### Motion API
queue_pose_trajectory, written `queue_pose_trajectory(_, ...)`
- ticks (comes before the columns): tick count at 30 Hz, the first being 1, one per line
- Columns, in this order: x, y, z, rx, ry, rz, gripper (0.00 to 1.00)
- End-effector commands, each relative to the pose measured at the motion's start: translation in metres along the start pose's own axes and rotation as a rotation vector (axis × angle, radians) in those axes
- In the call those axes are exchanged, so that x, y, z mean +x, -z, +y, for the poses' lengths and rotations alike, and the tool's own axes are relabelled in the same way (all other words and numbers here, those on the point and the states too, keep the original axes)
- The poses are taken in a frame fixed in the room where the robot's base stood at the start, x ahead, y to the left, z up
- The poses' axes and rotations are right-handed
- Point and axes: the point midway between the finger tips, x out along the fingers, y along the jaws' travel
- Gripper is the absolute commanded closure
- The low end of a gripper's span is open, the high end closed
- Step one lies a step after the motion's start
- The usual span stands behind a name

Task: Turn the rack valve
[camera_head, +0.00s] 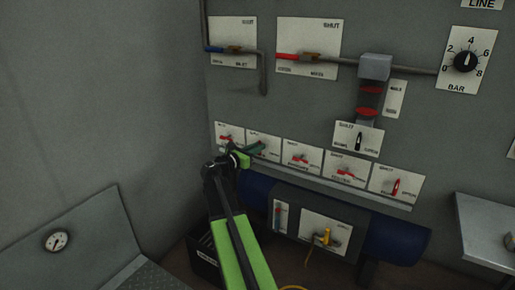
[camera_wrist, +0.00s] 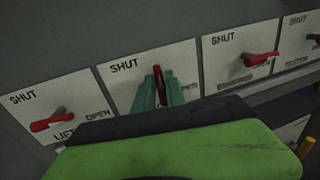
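A row of several white valve plates with red lever handles runs along the lower panel. In the wrist view, the second plate (camera_wrist: 122,72) is marked SHUT, and its red handle (camera_wrist: 159,78) stands roughly upright in the picture. The two green fingers of my gripper (camera_wrist: 160,90) lie close on either side of this handle, with little gap visible. In the head view my gripper (camera_head: 252,149) is at the second plate from the left and hides most of its handle.
Neighbouring red handles (camera_wrist: 47,123) (camera_wrist: 261,58) sit close on both sides. A blue cylinder (camera_head: 400,240) with a yellow valve (camera_head: 325,237) lies below the row. Pipes and a BAR dial (camera_head: 465,62) are above. A grey table (camera_head: 490,228) stands at right.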

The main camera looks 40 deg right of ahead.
Motion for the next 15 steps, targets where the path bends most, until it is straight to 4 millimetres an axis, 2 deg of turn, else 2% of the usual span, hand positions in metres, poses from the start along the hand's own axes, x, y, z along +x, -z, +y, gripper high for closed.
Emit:
queue_pose_trajectory(5,-0.0001,-0.0002,0.0012,0.000,-0.003,-0.001,1.00)
queue_pose_trajectory(6,0.0063,-0.0003,0.0021,0.000,-0.003,-0.001,1.00)
queue_pose_trajectory(15,0.0022,-0.0013,-0.0004,0.048,-0.003,0.009,1.00)
